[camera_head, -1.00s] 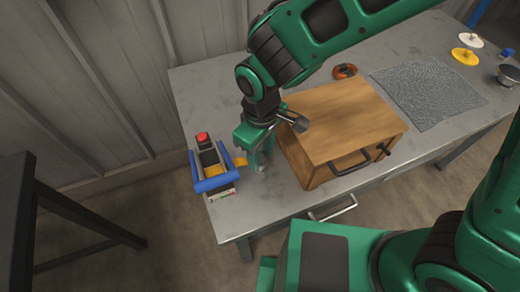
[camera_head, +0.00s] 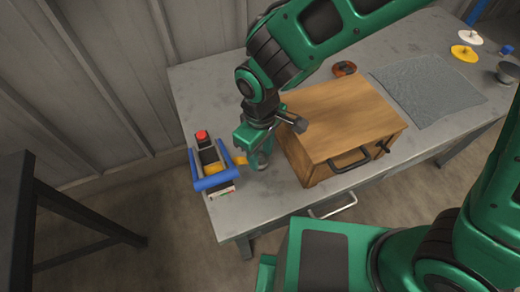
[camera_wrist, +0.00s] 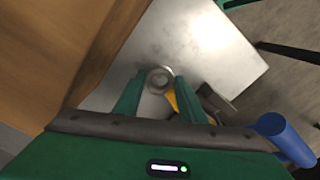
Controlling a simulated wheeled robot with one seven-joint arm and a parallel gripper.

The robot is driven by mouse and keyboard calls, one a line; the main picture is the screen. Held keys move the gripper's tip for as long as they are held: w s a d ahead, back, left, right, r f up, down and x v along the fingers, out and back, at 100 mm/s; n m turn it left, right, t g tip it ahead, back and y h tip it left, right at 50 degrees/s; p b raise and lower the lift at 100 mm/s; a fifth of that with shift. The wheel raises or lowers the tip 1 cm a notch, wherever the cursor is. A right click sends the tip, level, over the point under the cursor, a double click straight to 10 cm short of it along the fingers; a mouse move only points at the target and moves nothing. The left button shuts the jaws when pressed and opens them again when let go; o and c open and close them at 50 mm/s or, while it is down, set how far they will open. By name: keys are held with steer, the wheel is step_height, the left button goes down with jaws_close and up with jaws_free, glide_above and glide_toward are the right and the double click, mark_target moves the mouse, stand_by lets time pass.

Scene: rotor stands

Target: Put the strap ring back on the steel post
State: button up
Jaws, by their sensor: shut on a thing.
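My gripper (camera_head: 258,163) is at the left end of the grey table, between the wooden box and a blue-handled device. In the wrist view, its green fingers (camera_wrist: 158,95) are closed on the grey strap ring (camera_wrist: 159,79), which sits between the fingertips. A yellow strap (camera_wrist: 172,100) runs from beside the ring. A yellow-orange piece (camera_head: 240,160) also shows left of my gripper in the head view. I cannot make out a separate steel post; whether it is inside or under the ring cannot be told.
The wooden box (camera_head: 345,118) with a dark handle stands right of my gripper. The blue-handled device (camera_head: 213,182) with a red knob (camera_head: 202,134) stands close on the left. A grey mat (camera_head: 428,88) and an orange-brown round object (camera_head: 344,69) lie farther right.

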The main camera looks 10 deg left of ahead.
steer(key=shift+f, duration=1.65)
stand_by(0.8)
steer(key=o, duration=1.6)
steer(key=shift+c, duration=0.2)
steer(key=shift+r, duration=0.1)
step_height(320, 180, up, 9)
stand_by(0.9)
steer(key=shift+w, duration=0.1)
stand_by(0.3)
